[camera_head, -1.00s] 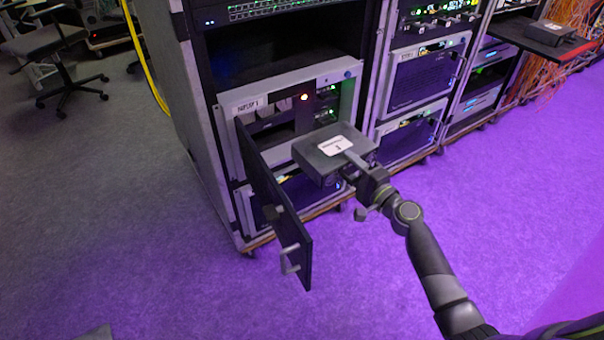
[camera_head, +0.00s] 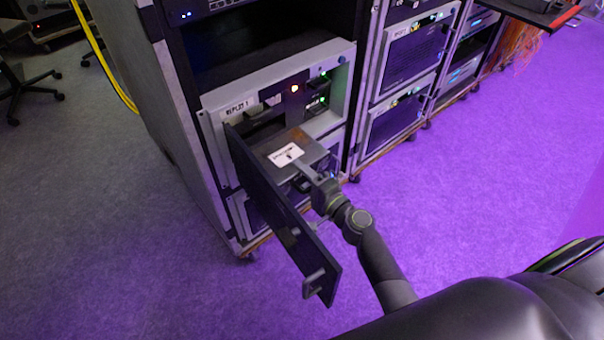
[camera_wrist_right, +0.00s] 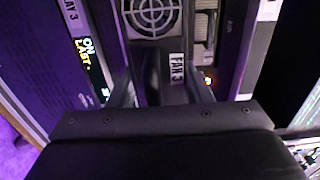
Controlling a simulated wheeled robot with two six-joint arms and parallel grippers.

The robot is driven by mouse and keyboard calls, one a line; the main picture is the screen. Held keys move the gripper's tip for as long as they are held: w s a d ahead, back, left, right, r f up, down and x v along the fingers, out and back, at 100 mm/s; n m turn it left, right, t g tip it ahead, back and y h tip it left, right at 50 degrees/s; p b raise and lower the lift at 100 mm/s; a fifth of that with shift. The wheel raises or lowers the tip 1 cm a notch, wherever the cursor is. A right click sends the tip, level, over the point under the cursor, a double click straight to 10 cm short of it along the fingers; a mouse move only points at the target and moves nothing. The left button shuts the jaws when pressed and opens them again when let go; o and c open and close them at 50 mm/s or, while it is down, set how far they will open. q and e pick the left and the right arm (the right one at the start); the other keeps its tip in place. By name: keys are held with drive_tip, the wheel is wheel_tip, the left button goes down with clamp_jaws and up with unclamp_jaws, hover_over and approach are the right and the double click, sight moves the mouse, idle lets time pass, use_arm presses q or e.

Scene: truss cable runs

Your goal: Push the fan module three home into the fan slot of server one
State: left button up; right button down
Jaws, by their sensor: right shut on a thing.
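Server one (camera_head: 215,104) is the grey unit low in the rack, its front door (camera_head: 280,215) swung open toward me on the left. My right gripper (camera_head: 308,173) is shut on the fan module three (camera_head: 312,152), a dark box with a white label on top. The module is level at the server's open front, right of the door. How far it sits inside the slot I cannot tell. In the right wrist view, the module's front shows a round fan grille (camera_wrist_right: 152,14) and a "FAN 3" label (camera_wrist_right: 177,68) beyond my right gripper (camera_wrist_right: 170,88). My left gripper is out of view.
The open door stands close to the left of the module and my right wrist. Lit indicators (camera_head: 295,88) show on the server's front. More rack units (camera_head: 415,55) stand to the right. The purple-lit floor (camera_head: 470,190) on the right is clear.

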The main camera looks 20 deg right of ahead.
sight(283, 157)
drive_tip(key=x, duration=0.2)
drive_tip(key=shift+w+a+r, duration=0.1)
drive_tip(key=shift+w+r, duration=0.05)
drive_tip(key=shift+w, duration=0.1)
drive_tip(key=shift+x, duration=1.2)
drive_tip(key=shift+b, duration=0.35)
drive_tip(key=shift+w, duration=0.15)
drive_tip(key=shift+w+a, duration=0.25)
drive_tip(key=shift+w, duration=0.2)
drive_tip(key=shift+w, duration=0.25)
drive_tip(key=shift+w+a+b, duration=0.2)
drive_tip(key=shift+w+b, duration=0.1)
drive_tip(key=shift+b, duration=0.05)
drive_tip(key=shift+w+a, duration=0.1)
drive_tip(key=shift+w, duration=0.2)
